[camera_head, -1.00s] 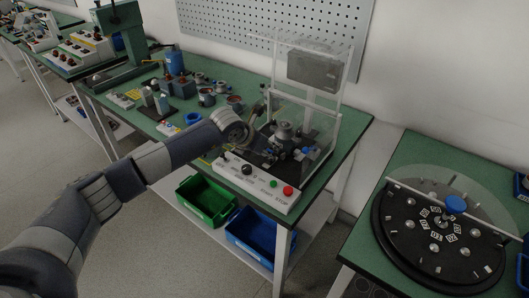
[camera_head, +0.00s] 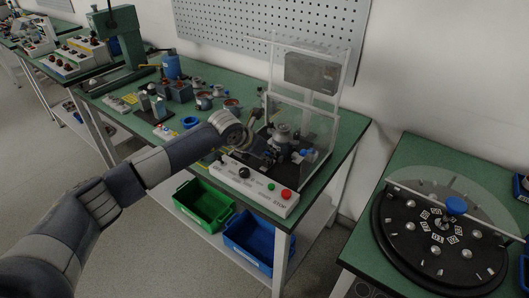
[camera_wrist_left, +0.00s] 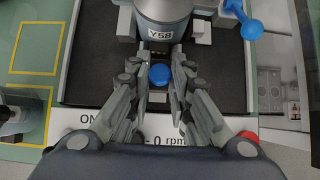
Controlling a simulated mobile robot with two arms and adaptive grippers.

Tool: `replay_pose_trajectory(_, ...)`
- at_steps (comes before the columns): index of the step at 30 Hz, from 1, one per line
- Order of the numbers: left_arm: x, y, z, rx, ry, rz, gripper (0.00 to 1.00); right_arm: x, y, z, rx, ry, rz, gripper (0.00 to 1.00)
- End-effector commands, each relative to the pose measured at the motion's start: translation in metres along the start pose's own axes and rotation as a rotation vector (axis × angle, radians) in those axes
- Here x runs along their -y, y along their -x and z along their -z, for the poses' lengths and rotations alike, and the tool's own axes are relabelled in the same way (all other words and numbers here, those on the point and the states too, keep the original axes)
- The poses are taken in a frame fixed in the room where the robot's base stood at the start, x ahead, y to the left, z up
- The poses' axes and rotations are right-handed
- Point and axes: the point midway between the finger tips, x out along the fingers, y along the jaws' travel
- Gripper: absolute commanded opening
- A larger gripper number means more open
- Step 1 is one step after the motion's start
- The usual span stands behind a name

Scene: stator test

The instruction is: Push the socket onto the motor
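The motor (camera_wrist_left: 162,32), a grey cylinder marked "Y5B", stands upright in the test station and also shows in the head view (camera_head: 281,134). A small round blue part (camera_wrist_left: 160,74), which may be the socket, is just in front of the motor in the left wrist view. My left gripper (camera_wrist_left: 161,62) has one finger on each side of this blue part, pointing at the motor's lower front. Its fingers are apart, but whether they touch the blue part is unclear. In the head view my left gripper (camera_head: 257,145) is mostly hidden behind its wrist.
The test station has a clear shield (camera_head: 305,104) behind and a front panel (camera_head: 257,186) with buttons. A blue-ended lever (camera_wrist_left: 249,27) is right of the motor. Loose parts (camera_head: 204,99) lie left on the green table. A round black turntable (camera_head: 400,236) stands on the right table.

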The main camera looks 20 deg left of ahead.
Motion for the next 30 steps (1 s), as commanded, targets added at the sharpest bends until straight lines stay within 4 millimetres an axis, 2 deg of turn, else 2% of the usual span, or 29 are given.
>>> replay_pose_trajectory(8, 0.000, -0.001, 0.000, 0.000, 0.000, 0.000, 0.07, 0.000, -0.001, 0.000, 0.000, 0.000, 0.000, 0.39)
replay_pose_trajectory(18, 0.000, -0.015, -0.015, 0.002, 0.000, 0.000, 0.07, 0.001, -0.018, -0.001, 0.000, 0.000, 0.001, 0.39)
replay_pose_trajectory(26, 0.000, -0.015, -0.018, 0.002, 0.000, -0.001, 0.07, 0.001, -0.017, -0.001, -0.001, 0.000, 0.001, 0.39)
replay_pose_trajectory(27, 0.000, -0.015, -0.018, 0.002, 0.000, -0.001, 0.26, 0.002, -0.017, -0.001, -0.001, 0.000, 0.001, 0.39)
replay_pose_trajectory(28, 0.000, -0.015, -0.018, 0.002, 0.000, -0.001, 0.29, 0.002, -0.017, -0.001, -0.001, 0.000, 0.001, 0.39)
replay_pose_trajectory(30, 0.000, -0.015, -0.018, 0.001, 0.000, -0.001, 0.29, 0.002, -0.017, -0.001, -0.001, -0.001, 0.002, 0.39)
